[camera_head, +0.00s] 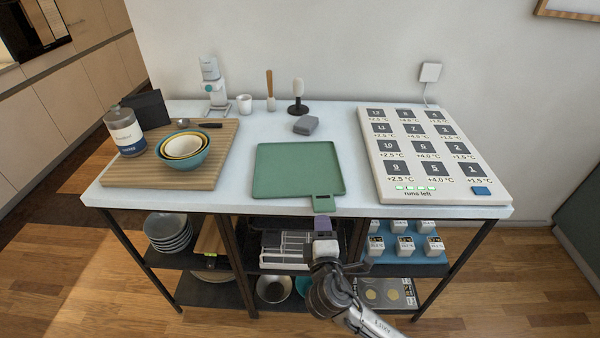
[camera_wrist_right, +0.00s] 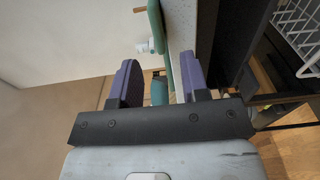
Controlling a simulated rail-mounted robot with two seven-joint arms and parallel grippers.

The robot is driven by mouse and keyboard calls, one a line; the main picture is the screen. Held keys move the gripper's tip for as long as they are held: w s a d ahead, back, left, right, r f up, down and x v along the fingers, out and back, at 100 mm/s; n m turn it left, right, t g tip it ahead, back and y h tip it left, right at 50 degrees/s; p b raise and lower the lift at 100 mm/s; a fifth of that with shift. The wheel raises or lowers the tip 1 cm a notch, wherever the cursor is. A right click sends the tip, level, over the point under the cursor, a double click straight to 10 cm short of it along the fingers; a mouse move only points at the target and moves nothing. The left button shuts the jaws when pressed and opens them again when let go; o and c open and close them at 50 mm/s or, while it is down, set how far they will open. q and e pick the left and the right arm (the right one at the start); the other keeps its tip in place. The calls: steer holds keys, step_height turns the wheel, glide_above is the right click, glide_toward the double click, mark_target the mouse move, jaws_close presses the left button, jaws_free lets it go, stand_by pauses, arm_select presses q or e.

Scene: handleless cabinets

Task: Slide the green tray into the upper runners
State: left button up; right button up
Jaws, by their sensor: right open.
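The flat green tray (camera_head: 298,168) lies on the white table top, its tab handle (camera_head: 323,203) reaching over the front edge. My right gripper (camera_head: 322,222) is just in front of and below the tab, with purple fingers. In the right wrist view the fingers of the right gripper (camera_wrist_right: 160,84) stand apart, with a green part of the tray (camera_wrist_right: 159,90) showing in the gap; I cannot tell whether they touch it. The upper runners cannot be made out clearly; the middle bay under the table top is dark and partly hidden by my arm. My left gripper is out of view.
A wooden board (camera_head: 120,175) with nested bowls (camera_head: 195,163) is at the left. A white panel of dark squares (camera_head: 383,178) is at the right. A grey block (camera_head: 305,125) sits behind the tray. Below, a white rack (camera_head: 270,250) fills part of the middle bay.

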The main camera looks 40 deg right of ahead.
mark_target(319, 212)
steer(key=shift+b+x, duration=0.65)
steer(key=shift+x, duration=1.75)
steer(key=shift+a, duration=0.1)
jaws_close()
